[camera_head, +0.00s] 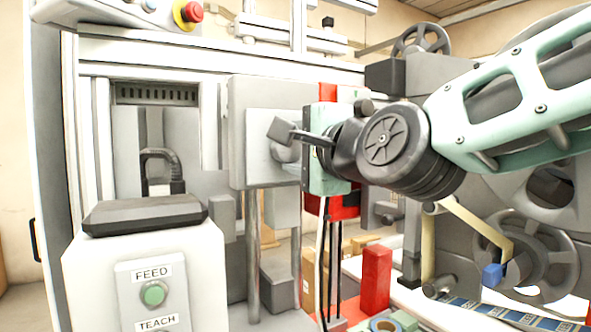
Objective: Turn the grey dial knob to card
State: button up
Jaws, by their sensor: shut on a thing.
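The grey dial knob (287,153) sticks out from a light plate on a grey box (237,110) in the middle of the view. My gripper (292,137) comes in from the right, and its dark fingers are at the knob, shut on it. The fingers cover part of the knob, so its pointer and exact angle cannot be made out. No "card" marking is readable on the plate.
A white box with a green FEED button (153,293) and a TEACH label stands at the lower left. A red emergency button (193,12) is above. A red block (376,279) and a reel (530,258) are at the lower right.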

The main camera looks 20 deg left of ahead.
jog(key=m+b, duration=0.3)
jog(key=shift+f+m+b, duration=0.3)
jog(key=shift+f, duration=0.05)
jog(key=shift+r+m+b, duration=0.15)
jog(key=shift+m+b, duration=0.95)
jog(key=o, duration=1)
jog(key=shift+r, duration=0.1)
